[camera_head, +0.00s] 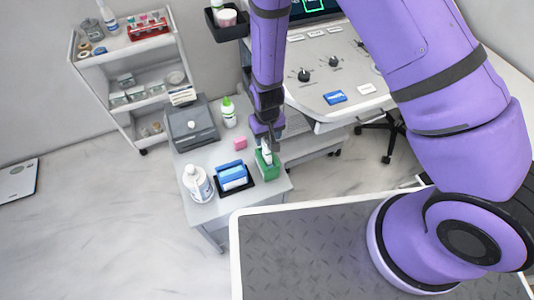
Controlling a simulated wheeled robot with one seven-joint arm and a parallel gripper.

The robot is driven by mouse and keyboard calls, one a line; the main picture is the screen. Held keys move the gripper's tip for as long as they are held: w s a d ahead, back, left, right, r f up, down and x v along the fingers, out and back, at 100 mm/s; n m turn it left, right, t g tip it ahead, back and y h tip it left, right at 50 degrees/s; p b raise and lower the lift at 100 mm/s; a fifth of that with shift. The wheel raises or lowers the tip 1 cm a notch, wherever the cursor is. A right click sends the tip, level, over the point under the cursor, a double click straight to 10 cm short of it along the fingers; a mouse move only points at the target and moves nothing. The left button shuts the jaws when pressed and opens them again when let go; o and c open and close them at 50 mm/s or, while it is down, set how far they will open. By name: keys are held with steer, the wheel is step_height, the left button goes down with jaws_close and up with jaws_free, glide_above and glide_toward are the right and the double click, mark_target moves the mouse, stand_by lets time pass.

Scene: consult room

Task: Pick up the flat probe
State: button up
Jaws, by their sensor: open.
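A white probe-like object (266,147) stands upright in a green holder (268,168) at the front right of the small grey table; it is likely the flat probe, but its shape is too small to be sure. My gripper (268,139) points down right at the top of this object, with its jaws open. The fingers partly hide the object's upper end, and I cannot tell whether they touch it.
On the small table (203,214) are a blue pack in a black tray (234,190), a white pump bottle (197,184), a pink block (240,143), a green-capped bottle (229,112) and a grey box (192,129). A console (340,107) stands close behind on the right.

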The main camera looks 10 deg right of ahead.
mark_target(267, 142)
steer(key=shift+s+f, duration=0.1)
steer(key=shift+f, duration=1.55)
steer(key=c, duration=0.9)
steer(key=shift+r, duration=0.2)
